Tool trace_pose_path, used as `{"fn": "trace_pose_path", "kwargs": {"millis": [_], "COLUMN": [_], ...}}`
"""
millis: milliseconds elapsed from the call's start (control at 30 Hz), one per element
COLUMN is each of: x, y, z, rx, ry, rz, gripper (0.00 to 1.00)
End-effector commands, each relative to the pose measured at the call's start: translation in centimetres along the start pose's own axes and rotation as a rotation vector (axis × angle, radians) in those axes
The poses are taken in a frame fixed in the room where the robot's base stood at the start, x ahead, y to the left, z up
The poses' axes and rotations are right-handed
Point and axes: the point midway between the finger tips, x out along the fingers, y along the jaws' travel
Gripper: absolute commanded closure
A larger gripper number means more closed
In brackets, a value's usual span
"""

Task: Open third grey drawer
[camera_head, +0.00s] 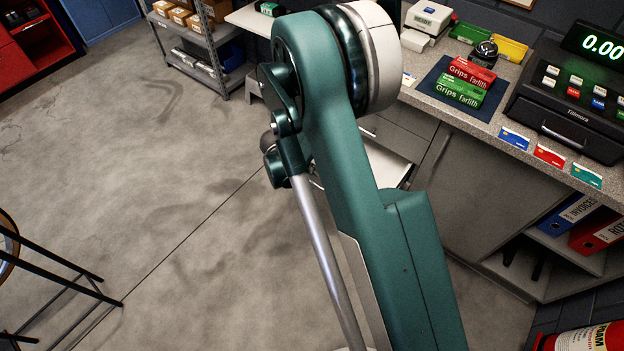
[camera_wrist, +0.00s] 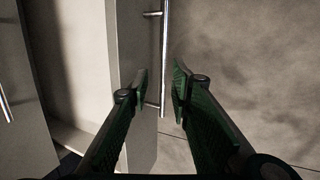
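A grey drawer front (camera_wrist: 146,125) with a long metal bar handle (camera_wrist: 163,60) shows in the wrist view. This front stands out from the cabinet, with pale surfaces behind it, so the drawer appears pulled open. My gripper (camera_wrist: 160,84) is open, its two dark green fingers apart on either side of the handle near one end. I cannot tell whether either finger touches the handle. In the head view a pulled-out grey drawer (camera_head: 388,164) shows beside my arm, under the counter; my arm hides much of it and my gripper. Its place in the drawer order is unclear.
Another grey front with a bar handle (camera_wrist: 5,103) is at the left in the wrist view. The counter (camera_head: 480,125) carries grip boxes (camera_head: 466,82), cards and a cash register (camera_head: 575,105). A stool (camera_head: 60,275) stands at lower left. The concrete floor (camera_head: 150,160) is mostly clear.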

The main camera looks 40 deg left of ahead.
Motion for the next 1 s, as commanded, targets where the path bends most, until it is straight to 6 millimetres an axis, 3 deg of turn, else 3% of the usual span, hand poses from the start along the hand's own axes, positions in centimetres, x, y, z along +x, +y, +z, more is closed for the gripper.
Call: {"fn": "trace_pose_path", "kwargs": {"millis": [200,400,1000], "x": [-2.6,-3.9,-3.5], "y": [1.1,1.4,1.4], "z": [0.7,0.8,0.7], "rx": [-0.008,-0.012,-0.012], "ry": [0.105,0.158,0.164], "rz": [-0.138,-0.194,-0.200], "gripper": [0.78,0.78,0.78]}}
